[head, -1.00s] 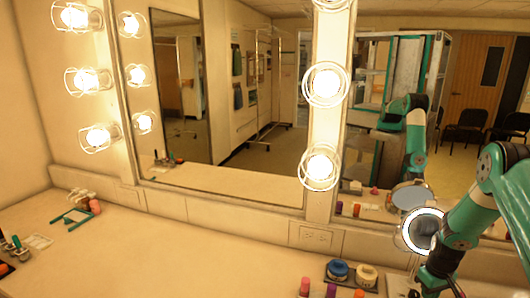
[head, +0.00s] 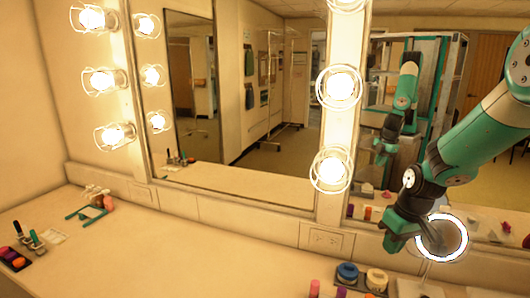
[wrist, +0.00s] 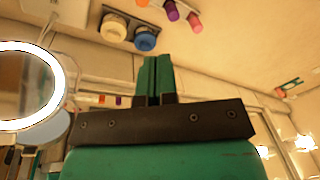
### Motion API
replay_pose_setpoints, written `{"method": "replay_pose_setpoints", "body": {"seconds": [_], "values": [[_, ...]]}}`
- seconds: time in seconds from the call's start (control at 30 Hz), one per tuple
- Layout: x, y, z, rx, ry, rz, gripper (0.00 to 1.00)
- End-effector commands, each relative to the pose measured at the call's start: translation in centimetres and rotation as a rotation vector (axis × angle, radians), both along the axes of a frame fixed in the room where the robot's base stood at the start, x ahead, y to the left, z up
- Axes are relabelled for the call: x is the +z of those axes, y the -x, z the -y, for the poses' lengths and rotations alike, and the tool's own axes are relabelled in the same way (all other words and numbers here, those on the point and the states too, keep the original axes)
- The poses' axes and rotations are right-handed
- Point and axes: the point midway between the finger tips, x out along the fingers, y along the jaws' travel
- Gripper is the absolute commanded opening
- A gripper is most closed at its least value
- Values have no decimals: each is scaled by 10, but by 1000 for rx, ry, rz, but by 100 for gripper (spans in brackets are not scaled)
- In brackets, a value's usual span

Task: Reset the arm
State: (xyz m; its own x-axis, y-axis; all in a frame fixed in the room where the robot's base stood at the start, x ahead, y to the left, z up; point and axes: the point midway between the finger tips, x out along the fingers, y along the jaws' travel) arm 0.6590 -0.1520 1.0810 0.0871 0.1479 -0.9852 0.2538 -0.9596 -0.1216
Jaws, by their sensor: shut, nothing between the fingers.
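My green and grey arm comes in from the right in the head view. My gripper (head: 391,246) hangs above the right part of the counter, in front of the lit round mirror (head: 441,238). In the wrist view its green fingers (wrist: 157,75) are together with nothing between them. Part of the arm's reflection shows in the wall mirror behind it.
A blue jar (head: 347,273) and a cream jar (head: 376,279) stand on a dark tray below my gripper. Coloured tubes (head: 314,288) stand nearby. At the left are a green frame (head: 90,213) and a dark palette (head: 14,259). The counter's middle is clear.

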Motion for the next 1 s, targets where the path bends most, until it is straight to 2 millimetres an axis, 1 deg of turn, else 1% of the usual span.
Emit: {"method": "replay_pose_setpoints", "body": {"seconds": [0.03,0.07,0.1,0.17,0.2,0.27,0.3,0.37,0.4,0.5,0.6,0.7,1.0], "values": [[25,13,-31,40,-18,18,0],[38,24,-49,61,-33,21,0],[55,40,-71,88,-51,26,0],[77,67,-102,130,-78,30,0],[90,88,-121,159,-95,29,0],[106,120,-145,203,-120,30,0],[114,142,-158,231,-134,29,0],[123,173,-173,270,-152,25,0],[128,192,-180,292,-164,23,0],[133,230,-191,338,-182,15,0],[135,251,-196,363,-193,9,0],[136,260,-197,372,-197,7,0],[136,260,-197,372,-197,7,0]]}}
